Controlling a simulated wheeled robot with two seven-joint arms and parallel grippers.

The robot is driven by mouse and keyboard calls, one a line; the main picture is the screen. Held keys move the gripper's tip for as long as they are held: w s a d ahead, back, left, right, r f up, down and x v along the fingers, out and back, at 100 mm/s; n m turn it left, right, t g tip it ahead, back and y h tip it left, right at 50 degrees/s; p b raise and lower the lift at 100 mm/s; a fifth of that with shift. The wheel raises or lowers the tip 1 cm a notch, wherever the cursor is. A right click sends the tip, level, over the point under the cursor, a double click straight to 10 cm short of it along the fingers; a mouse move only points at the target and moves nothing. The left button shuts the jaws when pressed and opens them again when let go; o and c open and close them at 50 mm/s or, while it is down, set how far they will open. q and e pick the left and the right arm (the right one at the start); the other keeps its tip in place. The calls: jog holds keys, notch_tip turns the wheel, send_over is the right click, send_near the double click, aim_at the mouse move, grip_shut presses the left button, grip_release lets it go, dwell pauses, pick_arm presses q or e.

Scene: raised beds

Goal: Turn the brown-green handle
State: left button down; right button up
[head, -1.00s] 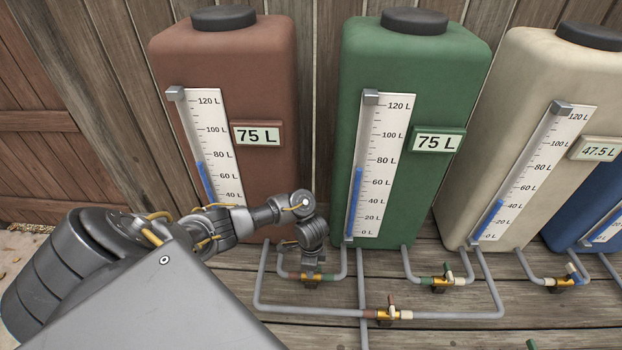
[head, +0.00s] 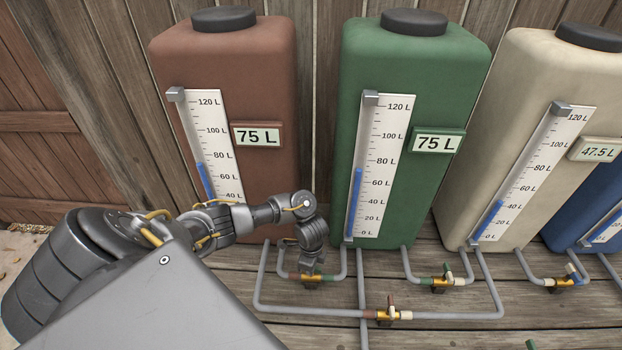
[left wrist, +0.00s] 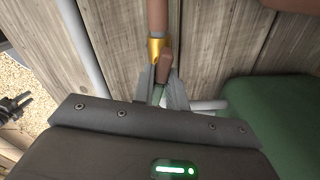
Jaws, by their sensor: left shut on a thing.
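The brown-green handle (left wrist: 165,64) shows in the left wrist view, with a brown end and a green part between my fingers. It sits on a brass valve body (left wrist: 157,48) in the pipe between the brown tank (head: 250,75) and the green tank (head: 415,70). My left gripper (left wrist: 161,88) is shut on the handle, one finger on each side. In the head view my left gripper (head: 312,268) points down over this valve and hides most of it. Both tanks' displays read 75 L. My right gripper is not in view.
A cream tank (head: 510,110) reading 47.5 L and a blue tank (head: 595,215) stand to the right. Other valves sit close by: a green-cream one (head: 440,283) and a brown-cream one (head: 388,313) on the long front pipe. Grey pipes run low over the wooden boards.

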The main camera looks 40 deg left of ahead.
pick_arm(q)
jog(key=m, duration=0.3)
jog(key=shift+m, duration=0.3)
jog(key=m+b, duration=0.1)
jog(key=m, duration=0.2)
jog(key=shift+m, duration=0.3)
jog(key=m+b, duration=0.1)
jog(key=m, duration=0.3)
jog(key=shift+f, duration=0.1)
jog(key=shift+m+b, duration=0.8)
jog(key=shift+m, duration=0.9)
jog(key=c, duration=1.4)
grip_release()
